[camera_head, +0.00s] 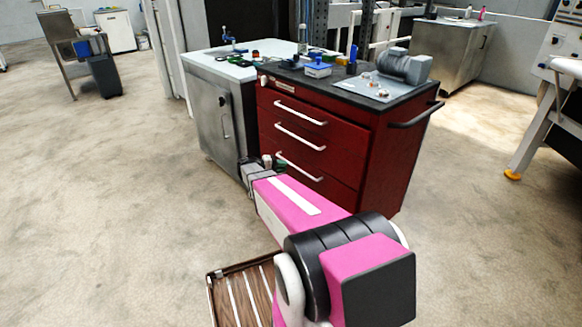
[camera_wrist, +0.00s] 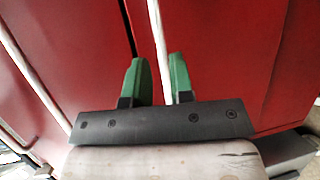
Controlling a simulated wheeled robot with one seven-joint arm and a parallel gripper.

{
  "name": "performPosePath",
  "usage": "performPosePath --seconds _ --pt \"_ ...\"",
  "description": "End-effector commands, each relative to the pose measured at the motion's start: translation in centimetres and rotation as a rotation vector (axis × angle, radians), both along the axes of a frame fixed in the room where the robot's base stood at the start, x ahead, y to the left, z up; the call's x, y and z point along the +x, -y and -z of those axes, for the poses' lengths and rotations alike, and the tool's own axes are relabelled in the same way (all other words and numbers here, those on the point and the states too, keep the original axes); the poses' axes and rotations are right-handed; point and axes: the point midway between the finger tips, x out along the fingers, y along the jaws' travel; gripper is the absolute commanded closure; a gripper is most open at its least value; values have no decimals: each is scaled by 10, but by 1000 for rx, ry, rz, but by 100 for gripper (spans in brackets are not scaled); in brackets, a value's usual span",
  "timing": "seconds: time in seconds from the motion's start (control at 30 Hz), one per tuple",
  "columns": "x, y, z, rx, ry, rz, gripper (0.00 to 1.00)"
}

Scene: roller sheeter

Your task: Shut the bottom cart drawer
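The red cart (camera_head: 378,150) stands ahead with three stacked drawers, each with a pale bar handle. The bottom drawer (camera_head: 335,185) has its handle (camera_head: 300,168) near my gripper (camera_head: 267,164); my arm hides its lower left part. I cannot tell from the head view whether this drawer sticks out. In the wrist view, the green fingers of my gripper (camera_wrist: 160,82) are apart, with a pale handle bar (camera_wrist: 158,38) running between them in the picture. Contact with the bar cannot be made out. Red drawer fronts (camera_wrist: 75,50) fill the background, with a dark seam between panels.
A grey metal cabinet (camera_head: 215,115) adjoins the cart's left side. A motor (camera_head: 404,66) and small parts lie on the cart top. A black side handle (camera_head: 415,116) juts out at the right. Bare floor (camera_head: 110,200) is free at the left.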

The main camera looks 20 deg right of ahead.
Motion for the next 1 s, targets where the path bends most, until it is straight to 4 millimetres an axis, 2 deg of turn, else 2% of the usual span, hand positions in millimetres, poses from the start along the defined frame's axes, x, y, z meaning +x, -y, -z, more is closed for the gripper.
performPosePath --seconds 0.1,0.33,0.87,1.0 --pt "1 -22 -4 -1 0 -2 78" --pt "2 -46 -9 0 1 -1 78" --pt "2 -50 -9 1 0 0 78" --pt "-10 -49 -9 50 -8 9 78"
